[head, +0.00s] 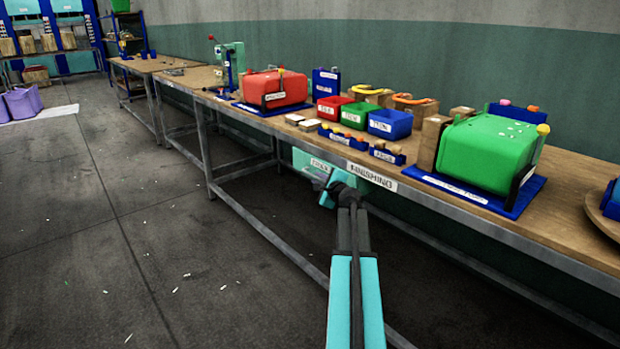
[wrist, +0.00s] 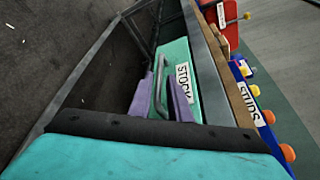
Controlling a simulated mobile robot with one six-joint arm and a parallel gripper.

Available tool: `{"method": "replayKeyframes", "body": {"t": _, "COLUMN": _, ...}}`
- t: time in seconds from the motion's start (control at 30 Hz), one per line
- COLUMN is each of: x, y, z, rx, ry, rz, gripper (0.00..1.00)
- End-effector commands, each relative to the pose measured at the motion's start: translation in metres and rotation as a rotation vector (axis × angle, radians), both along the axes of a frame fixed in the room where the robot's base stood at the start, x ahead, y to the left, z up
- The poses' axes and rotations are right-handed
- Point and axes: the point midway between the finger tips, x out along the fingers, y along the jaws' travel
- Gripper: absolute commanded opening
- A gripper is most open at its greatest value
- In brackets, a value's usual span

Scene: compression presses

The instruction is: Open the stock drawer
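The stock drawer (head: 302,160) is a teal box under the front edge of the workbench, with a white label. In the wrist view its teal front (wrist: 178,55) shows a STOCK label and a grey bar handle (wrist: 159,84). The drawer looks shut, flush under the bench edge. My gripper (wrist: 160,88) is at the drawer front, its two purple fingers on either side of the handle. They look open, with a gap around the bar; whether either finger touches it I cannot tell. In the head view the fingers are mostly hidden by my wrist.
The wooden workbench (head: 560,205) runs above the drawer, with a FINISHING label on its edge. Red and green presses (head: 487,153), several coloured bins and small blue trays stand on top. A metal leg frame (head: 245,170) is below. The floor (head: 110,240) left of the bench is open.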

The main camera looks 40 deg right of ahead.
Motion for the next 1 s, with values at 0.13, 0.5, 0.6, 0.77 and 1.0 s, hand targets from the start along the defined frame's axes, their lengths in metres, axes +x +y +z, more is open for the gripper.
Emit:
{"method": "replayKeyframes", "body": {"t": 0.13, "x": 0.015, "y": -0.006, "z": -0.004, "rx": 0.000, "ry": 0.000, "rz": 0.001, "gripper": 0.17}}
{"method": "replayKeyframes", "body": {"t": 0.5, "x": 0.046, "y": -0.021, "z": -0.011, "rx": -0.001, "ry": 0.000, "rz": 0.000, "gripper": 0.17}}
{"method": "replayKeyframes", "body": {"t": 0.6, "x": 0.053, "y": -0.024, "z": -0.013, "rx": 0.000, "ry": 0.001, "rz": 0.001, "gripper": 0.17}}
{"method": "replayKeyframes", "body": {"t": 0.77, "x": 0.062, "y": -0.026, "z": -0.015, "rx": 0.000, "ry": 0.001, "rz": 0.001, "gripper": 0.17}}
{"method": "replayKeyframes", "body": {"t": 1.0, "x": 0.065, "y": -0.028, "z": -0.016, "rx": 0.000, "ry": 0.001, "rz": 0.001, "gripper": 0.17}}
